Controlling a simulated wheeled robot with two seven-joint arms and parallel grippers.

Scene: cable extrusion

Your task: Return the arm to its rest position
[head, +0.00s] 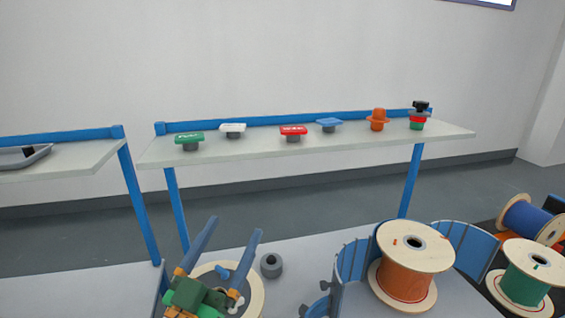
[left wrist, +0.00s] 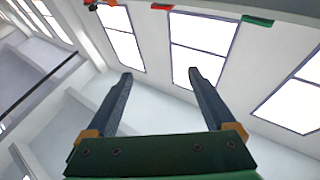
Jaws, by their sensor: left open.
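My left gripper (head: 235,226) is at the bottom centre-left of the head view, with its two blue-grey fingers spread and pointing up. Nothing is between the fingers. It also shows in the left wrist view (left wrist: 158,76), open and empty, with the walls and bright windows beyond it. In the head view it is in front of a cream-coloured round flange (head: 255,298), which it partly covers. I cannot tell whether they touch. My right gripper is in neither view.
A shelf (head: 360,143) behind holds green, white, red, blue and orange parts. A copper-coloured spool (head: 406,284) stands in a blue curved holder (head: 351,262) at right, with green (head: 526,275) and blue (head: 530,222) spools beyond. A grey ring (head: 271,265) lies near the gripper.

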